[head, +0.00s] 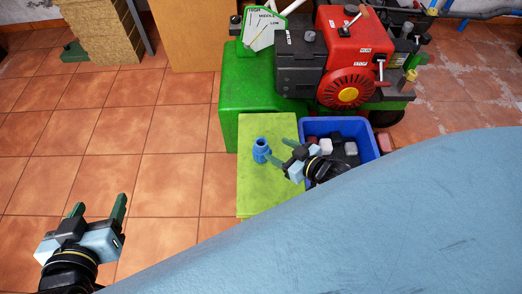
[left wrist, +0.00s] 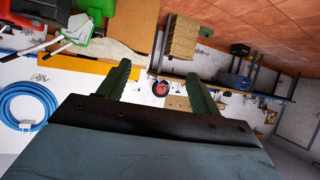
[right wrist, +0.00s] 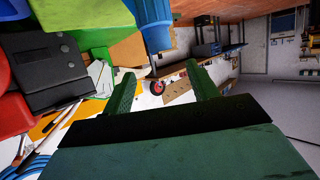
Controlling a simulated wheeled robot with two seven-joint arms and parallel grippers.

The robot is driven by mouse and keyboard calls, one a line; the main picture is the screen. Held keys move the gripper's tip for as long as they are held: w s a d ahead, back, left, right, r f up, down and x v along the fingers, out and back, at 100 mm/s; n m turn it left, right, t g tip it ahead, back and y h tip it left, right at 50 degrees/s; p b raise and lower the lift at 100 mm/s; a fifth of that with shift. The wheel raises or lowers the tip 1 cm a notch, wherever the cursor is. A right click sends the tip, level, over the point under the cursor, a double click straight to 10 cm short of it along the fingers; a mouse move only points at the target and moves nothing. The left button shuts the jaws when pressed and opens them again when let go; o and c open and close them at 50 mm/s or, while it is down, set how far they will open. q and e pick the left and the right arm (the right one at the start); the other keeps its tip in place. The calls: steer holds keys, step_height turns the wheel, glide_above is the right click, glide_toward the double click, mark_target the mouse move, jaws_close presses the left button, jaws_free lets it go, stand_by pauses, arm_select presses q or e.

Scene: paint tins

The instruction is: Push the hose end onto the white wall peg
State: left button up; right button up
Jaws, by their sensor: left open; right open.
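A short blue stepped piece (head: 260,151) stands upright on the lime-green table top; it may be the hose end. A blue ribbed cylinder (right wrist: 152,22), probably the same piece, shows in the right wrist view. My right gripper (head: 280,151) is open and empty just right of it, its fingers pointing towards it. My left gripper (head: 98,206) is open and empty over the tiled floor at lower left. A coiled blue hose (left wrist: 12,98) hangs on the white wall in the left wrist view. I cannot make out the white wall peg for certain.
A blue crate (head: 368,140) with dark and pale blocks stands right of the lime table (head: 262,203). Behind is a green machine (head: 235,95) with a red engine (head: 350,45). A large blue surface (head: 400,220) fills the lower right. Floor at left is clear.

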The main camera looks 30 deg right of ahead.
mark_target(263, 144)
steer(key=b+x, duration=0.2)
steer(key=x, duration=0.3)
steer(key=shift+w+a+f, duration=0.1)
steer(key=shift+w+a, duration=0.05)
steer(key=shift+w, duration=0.1)
steer(key=shift+w+a+f+b, duration=0.25)
steer(key=shift+w+f+b, duration=0.3)
steer(key=shift+b, duration=0.25)
steer(key=shift+w+a+f+b, duration=0.2)
steer(key=shift+w+f+b, duration=0.15)
steer(key=shift+w+b, duration=0.25)
steer(key=shift+b+x, duration=0.6)
steer(key=shift+x, duration=0.35)
arm_select(q)
step_height(263, 144, up, 17)
steer(key=s+d+t+h, duration=0.1)
steer(key=t+h, duration=0.3)
steer(key=t, duration=1)
steer(key=shift+s+d+f+h, duration=0.15)
steer(key=shift+s+d+h, duration=0.15)
steer(key=shift+d, duration=0.35)
arm_select(e)
steer(key=shift+w, duration=0.1)
steer(key=c, duration=1.1)
